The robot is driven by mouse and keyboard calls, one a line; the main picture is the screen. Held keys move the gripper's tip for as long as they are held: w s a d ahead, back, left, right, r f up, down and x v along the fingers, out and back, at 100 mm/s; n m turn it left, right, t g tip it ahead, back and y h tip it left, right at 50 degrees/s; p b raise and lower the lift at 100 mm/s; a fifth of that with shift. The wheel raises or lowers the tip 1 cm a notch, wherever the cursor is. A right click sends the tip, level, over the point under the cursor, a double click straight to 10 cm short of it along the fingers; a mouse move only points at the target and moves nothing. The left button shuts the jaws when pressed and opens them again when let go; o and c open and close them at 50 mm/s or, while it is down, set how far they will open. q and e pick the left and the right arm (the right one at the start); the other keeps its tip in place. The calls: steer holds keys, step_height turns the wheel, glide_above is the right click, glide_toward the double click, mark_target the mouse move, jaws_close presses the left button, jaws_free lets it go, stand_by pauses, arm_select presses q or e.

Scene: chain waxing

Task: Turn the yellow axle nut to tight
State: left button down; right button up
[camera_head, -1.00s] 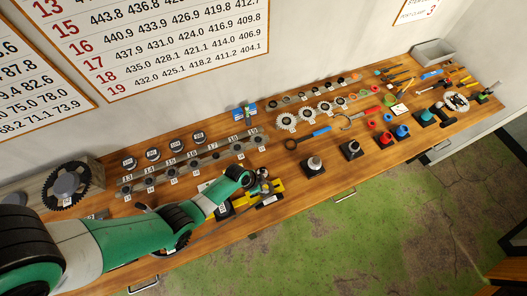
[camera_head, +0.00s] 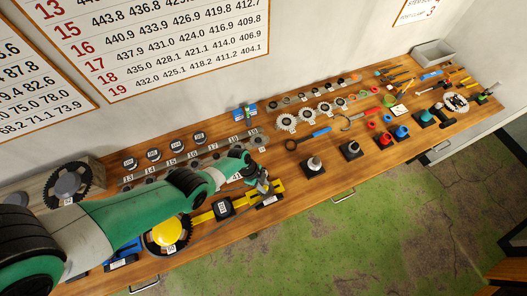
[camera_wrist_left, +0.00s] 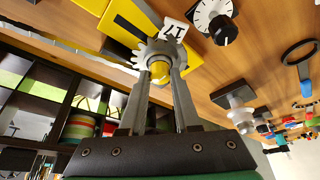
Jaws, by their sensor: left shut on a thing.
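The yellow axle nut (camera_wrist_left: 160,70) sits at the centre of a small grey sprocket (camera_wrist_left: 155,52) in the left wrist view. My left gripper (camera_wrist_left: 162,75) is shut on the nut, one finger on each side. Behind the sprocket are a yellow and black fixture (camera_wrist_left: 105,22) and a tag reading 17 (camera_wrist_left: 173,31). In the head view my left gripper (camera_head: 264,187) is at the right end of the yellow bar fixture (camera_head: 203,217), near the table's front edge. The nut is too small to make out there. My right gripper is not in view.
A white dial (camera_wrist_left: 205,12) with a black knob is close beside the sprocket. A yellow disc (camera_head: 167,231) lies under my left arm. Black-based posts (camera_head: 313,165) stand to the right, and numbered sprockets line the rail behind. Some wood around these posts is bare.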

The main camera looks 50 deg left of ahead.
arm_select(q)
steer(key=shift+f+m+g+h+b, duration=0.1)
steer(key=shift+m+g+h+b, duration=0.25)
steer(key=shift+m+b, duration=0.6)
steer(key=shift+m, duration=0.45)
steer(key=c, duration=0.6)
jaws_free()
steer(key=shift+w, duration=0.1)
steer(key=shift+r+p, duration=0.2)
steer(key=shift+p, duration=0.1)
